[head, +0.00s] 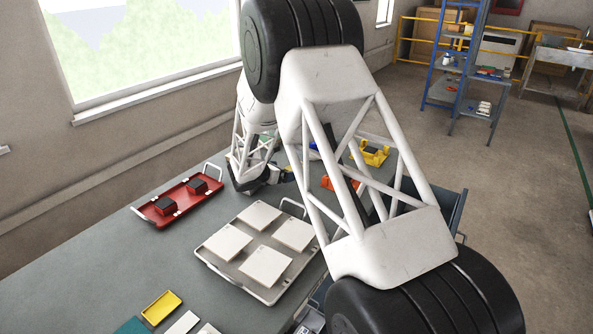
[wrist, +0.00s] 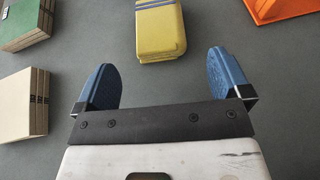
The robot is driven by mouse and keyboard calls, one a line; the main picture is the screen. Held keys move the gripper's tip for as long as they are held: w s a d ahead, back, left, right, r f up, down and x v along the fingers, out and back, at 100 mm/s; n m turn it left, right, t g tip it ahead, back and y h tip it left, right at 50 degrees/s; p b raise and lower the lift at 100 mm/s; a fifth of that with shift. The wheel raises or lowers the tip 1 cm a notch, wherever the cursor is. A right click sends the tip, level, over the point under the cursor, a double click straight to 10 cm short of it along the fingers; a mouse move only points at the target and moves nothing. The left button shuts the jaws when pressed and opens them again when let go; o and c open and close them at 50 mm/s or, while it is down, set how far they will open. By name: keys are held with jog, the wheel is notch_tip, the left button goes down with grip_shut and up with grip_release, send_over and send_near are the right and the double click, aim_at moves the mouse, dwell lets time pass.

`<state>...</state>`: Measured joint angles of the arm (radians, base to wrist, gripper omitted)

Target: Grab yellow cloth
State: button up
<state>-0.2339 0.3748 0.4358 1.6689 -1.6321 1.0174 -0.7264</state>
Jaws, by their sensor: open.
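The yellow cloth (wrist: 160,30) is a folded, layered yellow pad with blue stripes near the top edge. It lies on the grey surface in the wrist view. My gripper (wrist: 163,80) is open, with its two blue fingers apart and nothing between them. The cloth lies ahead of the fingertips, roughly centred on the gap, and apart from them. In the head view my arm covers much of that area, and I cannot clearly make out the cloth there.
A green-topped stack (wrist: 27,22) and a cream stack (wrist: 22,105) lie left of the cloth; an orange object (wrist: 285,8) is at right. In the head view, a red tray (head: 155,212) holds two dark blocks, and a pale tray (head: 228,276) holds several white tiles.

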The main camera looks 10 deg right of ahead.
aim_at(290, 169)
jog(key=shift+x, duration=2.55)
jog(key=shift+r, duration=0.1)
jog(key=shift+c, duration=0.2)
jog(key=c, duration=1)
